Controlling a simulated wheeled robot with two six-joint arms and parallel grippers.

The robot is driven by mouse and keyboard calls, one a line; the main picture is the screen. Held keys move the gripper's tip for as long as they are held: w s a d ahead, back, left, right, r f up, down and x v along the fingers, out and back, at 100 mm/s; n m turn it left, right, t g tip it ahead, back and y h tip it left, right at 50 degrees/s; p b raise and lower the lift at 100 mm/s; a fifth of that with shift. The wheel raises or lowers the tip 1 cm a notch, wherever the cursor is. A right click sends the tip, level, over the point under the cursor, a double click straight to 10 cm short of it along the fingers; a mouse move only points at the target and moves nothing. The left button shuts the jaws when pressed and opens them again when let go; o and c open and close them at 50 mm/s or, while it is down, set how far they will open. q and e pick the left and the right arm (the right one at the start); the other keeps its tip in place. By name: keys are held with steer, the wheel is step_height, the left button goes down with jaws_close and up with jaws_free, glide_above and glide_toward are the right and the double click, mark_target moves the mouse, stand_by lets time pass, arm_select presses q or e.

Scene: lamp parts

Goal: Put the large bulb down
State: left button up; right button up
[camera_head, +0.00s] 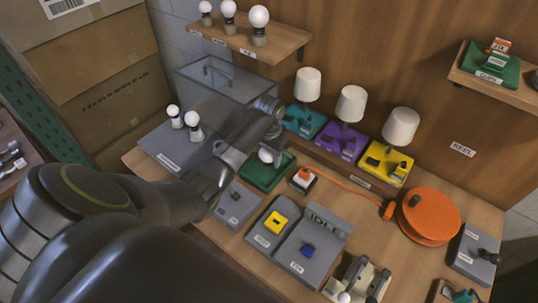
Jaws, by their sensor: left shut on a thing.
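My left gripper (262,143) reaches in from the left and is shut on a white round bulb (266,156). The bulb hangs at the fingers, over or against a dark green pad (262,178); I cannot tell whether it touches it. The gripper hides part of the bulb and of the pad. Three other bulbs stand upright in sockets on the wooden wall shelf (278,38), with the biggest (259,18) at the right. My right gripper is not in view.
Two small bulbs stand on a grey tray (165,148) left of the gripper. A clear box (222,80) is behind. Lamps on teal, purple and yellow (386,166) bases stand at the back. An orange cable reel (430,216) lies right. Grey fixtures (305,247) fill the front.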

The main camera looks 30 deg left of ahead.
arm_select(q)
steer(key=o, duration=0.8)
steer(key=shift+f, duration=0.1)
steer(key=shift+o, duration=0.2)
step_height(320, 180, up, 7)
steer(key=shift+w+b, duration=0.1)
steer(key=shift+b, duration=0.6)
step_height(320, 180, up, 4)
steer(key=shift+f+p, duration=0.1)
steer(key=shift+p, duration=1.1)
steer(key=shift+r+p, duration=0.8)
steer(key=shift+f, duration=0.1)
